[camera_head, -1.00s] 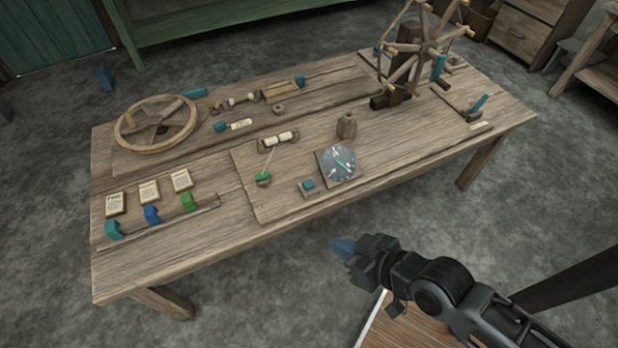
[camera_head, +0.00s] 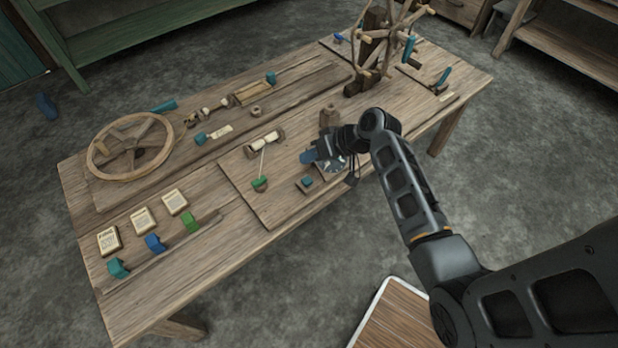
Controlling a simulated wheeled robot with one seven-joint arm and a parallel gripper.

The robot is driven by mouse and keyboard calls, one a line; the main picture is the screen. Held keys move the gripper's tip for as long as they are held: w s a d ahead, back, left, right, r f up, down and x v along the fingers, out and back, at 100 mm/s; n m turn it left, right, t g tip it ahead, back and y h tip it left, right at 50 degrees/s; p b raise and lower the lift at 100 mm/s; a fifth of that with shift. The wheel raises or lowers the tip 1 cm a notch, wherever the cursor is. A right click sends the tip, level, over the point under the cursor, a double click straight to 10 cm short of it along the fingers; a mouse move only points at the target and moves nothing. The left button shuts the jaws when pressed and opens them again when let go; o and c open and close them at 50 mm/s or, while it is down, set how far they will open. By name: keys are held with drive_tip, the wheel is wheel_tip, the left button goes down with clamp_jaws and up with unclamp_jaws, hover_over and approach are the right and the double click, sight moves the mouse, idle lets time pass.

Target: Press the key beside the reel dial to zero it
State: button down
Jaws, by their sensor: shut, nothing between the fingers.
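The key is a small teal block (camera_head: 307,181) on a wooden base near the table's front edge, left of the reel dial. The reel dial (camera_head: 335,168) is a dark round face, now mostly covered by my gripper and wrist. My gripper (camera_head: 308,156) is shut and empty, its blue fingertips pointing left. In the picture the tips lie just above the key, over the board; they look apart from it, but the height between them is hard to judge.
A brown bottle-like block (camera_head: 328,117) stands just behind my wrist. A spoked wooden reel (camera_head: 385,45) rises at the back right. A green-ended lever (camera_head: 260,183) lies left of the key. A large wooden wheel (camera_head: 131,147) lies at the left, with label cards (camera_head: 144,220) nearer the front.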

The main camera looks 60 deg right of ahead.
sight(310, 180)
drive_tip(key=shift+w+d+r, duration=0.25)
drive_tip(key=shift+d+r, duration=0.1)
drive_tip(key=shift+d, duration=0.15)
drive_tip(key=shift+f, duration=0.1)
wheel_tip(310, 180, down, 9)
drive_tip(key=b, duration=0.7)
drive_tip(key=shift+b, duration=0.4)
idle(1.5)
drive_tip(key=shift+f, duration=0.25)
